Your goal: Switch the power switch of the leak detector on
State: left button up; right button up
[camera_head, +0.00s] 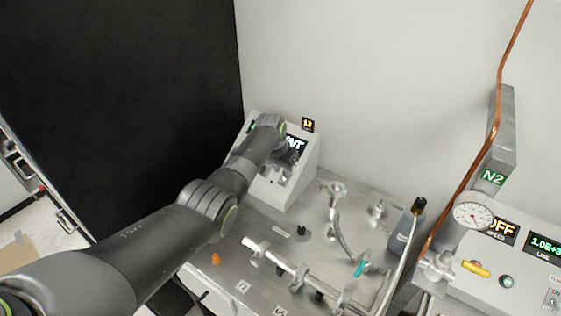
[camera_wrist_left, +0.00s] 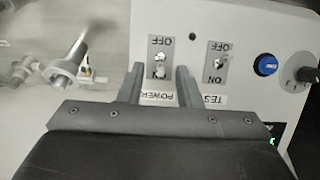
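The leak detector (camera_head: 290,192) is a grey box with a sloped panel at the back of the bench, partly covered by my left arm. In the left wrist view its panel appears upside down. The power switch (camera_wrist_left: 160,68) is a small metal toggle on a plate above the POWER label. Its lever seems to lean toward the ON end, where the word is covered. The test switch (camera_wrist_left: 219,63) is beside it, with ON readable. My left gripper (camera_wrist_left: 160,72) is open, its fingers on either side of the power switch plate; contact cannot be told. The left gripper (camera_head: 277,172) is at the panel in the head view.
A blue button (camera_wrist_left: 266,65) and a dark knob (camera_wrist_left: 299,67) are on the same panel. A gauge (camera_head: 473,214) and a control box (camera_head: 478,255) are at the right.

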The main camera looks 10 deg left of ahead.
pick_arm(q)
jog(key=shift+a+r, duration=0.1)
jog(key=shift+r, duration=0.35)
jog(key=b+v, duration=0.3)
jog(key=v, duration=1.3)
jog(key=shift+r, duration=0.2)
